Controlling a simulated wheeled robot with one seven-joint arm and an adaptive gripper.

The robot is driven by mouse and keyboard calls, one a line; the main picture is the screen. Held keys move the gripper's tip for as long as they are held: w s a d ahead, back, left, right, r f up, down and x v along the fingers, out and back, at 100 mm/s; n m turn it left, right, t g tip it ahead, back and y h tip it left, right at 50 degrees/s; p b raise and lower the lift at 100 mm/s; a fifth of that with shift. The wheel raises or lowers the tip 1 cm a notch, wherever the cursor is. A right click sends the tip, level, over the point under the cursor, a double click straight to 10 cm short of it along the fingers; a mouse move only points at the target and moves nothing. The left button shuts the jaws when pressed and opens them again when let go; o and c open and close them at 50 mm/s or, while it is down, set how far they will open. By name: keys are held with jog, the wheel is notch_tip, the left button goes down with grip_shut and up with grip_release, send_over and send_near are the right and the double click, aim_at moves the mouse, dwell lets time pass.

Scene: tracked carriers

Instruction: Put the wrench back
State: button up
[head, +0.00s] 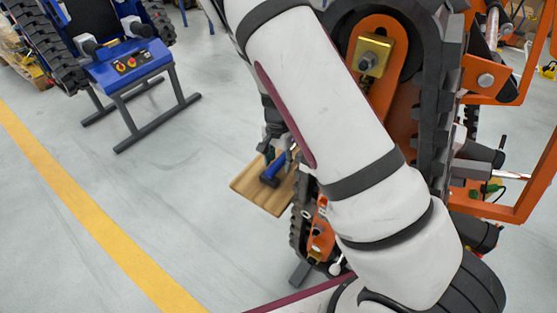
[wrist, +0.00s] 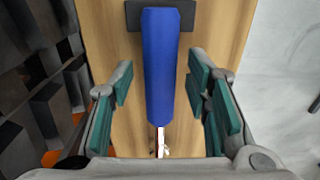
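A tool with a blue handle (wrist: 161,65) lies over a light wooden board (wrist: 108,22). A dark block (wrist: 133,16) is at the handle's far end and a thin metal part shows at its near end. I cannot tell whether this is the wrench, as its head is not clear. My gripper (wrist: 158,93) is open, its green-padded fingers on either side of the handle with gaps on both sides. In the head view, the blue handle (head: 274,167) shows on the board (head: 250,197), and my arm hides part of the gripper.
An orange carrier with dark tracks (head: 432,105) stands close on the right, beside the board. A blue tracked carrier with a control panel (head: 128,68) stands at the upper left. A yellow floor line (head: 75,202) runs along the left. Grey floor between is clear.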

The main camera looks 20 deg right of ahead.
notch_tip(320, 180, up, 12)
dwell(0.6)
dwell(0.4)
